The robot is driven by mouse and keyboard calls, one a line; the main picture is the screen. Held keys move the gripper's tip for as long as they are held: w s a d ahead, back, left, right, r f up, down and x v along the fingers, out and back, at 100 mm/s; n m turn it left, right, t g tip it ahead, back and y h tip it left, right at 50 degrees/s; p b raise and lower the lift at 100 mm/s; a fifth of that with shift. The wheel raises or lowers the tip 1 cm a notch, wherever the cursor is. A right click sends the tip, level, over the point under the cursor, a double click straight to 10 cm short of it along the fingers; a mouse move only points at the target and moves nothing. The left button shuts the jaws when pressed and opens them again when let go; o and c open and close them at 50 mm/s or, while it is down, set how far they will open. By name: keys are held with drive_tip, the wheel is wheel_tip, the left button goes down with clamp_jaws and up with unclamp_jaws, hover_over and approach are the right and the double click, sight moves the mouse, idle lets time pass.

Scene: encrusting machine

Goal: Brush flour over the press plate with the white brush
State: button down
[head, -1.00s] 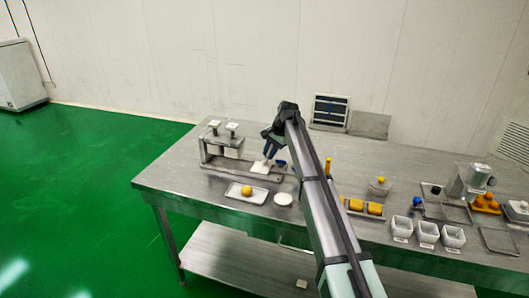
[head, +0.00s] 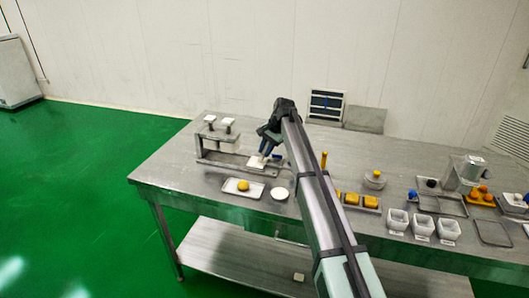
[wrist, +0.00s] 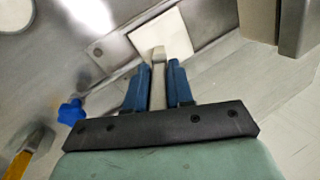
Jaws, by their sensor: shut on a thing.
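The press plate (head: 255,163) is a pale square on the metal base of the press at the left of the table. In the wrist view the plate (wrist: 168,36) lies just beyond the fingertips. My gripper (head: 266,150) is over the right end of the press base. In the wrist view its blue fingers (wrist: 158,75) are shut on the pale handle of the white brush (wrist: 158,82). The brush's far end overlaps the plate's near edge in that view. I cannot tell whether it touches the plate.
The press frame with two white-topped posts (head: 218,125) stands left of the plate. A tray with a yellow ball (head: 243,189) and a white disc (head: 279,193) lie in front. A blue star knob (wrist: 70,112) is near the gripper. White tubs (head: 422,227) and other equipment stand to the right.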

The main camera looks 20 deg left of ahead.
drive_tip(key=shift+w, duration=0.9)
drive_tip(key=shift+s, duration=2.45)
drive_tip(key=shift+s+r, duration=0.1)
drive_tip(key=shift+r, duration=0.05)
wheel_tip(320, 180, up, 8)
